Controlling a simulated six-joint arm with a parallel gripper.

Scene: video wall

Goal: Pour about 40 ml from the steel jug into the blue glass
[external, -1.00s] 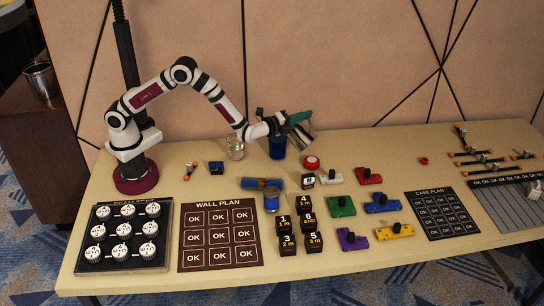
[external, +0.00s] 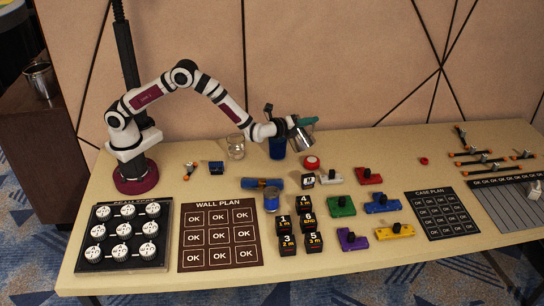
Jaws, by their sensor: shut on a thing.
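The steel jug (external: 303,140) hangs tilted in the air at the back of the table, with a green part (external: 307,121) along its top. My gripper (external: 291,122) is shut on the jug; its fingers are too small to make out. The blue glass (external: 277,149) stands upright on the table, just left of and partly below the jug. My wrist and the jug overlap its upper part in the external view. I cannot tell whether the jug touches the glass, whether liquid flows, or how much liquid is in either.
A clear glass (external: 236,149) stands left of the blue glass. A red button (external: 311,162) is close to the right. Numbered blocks and coloured pieces fill the middle.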

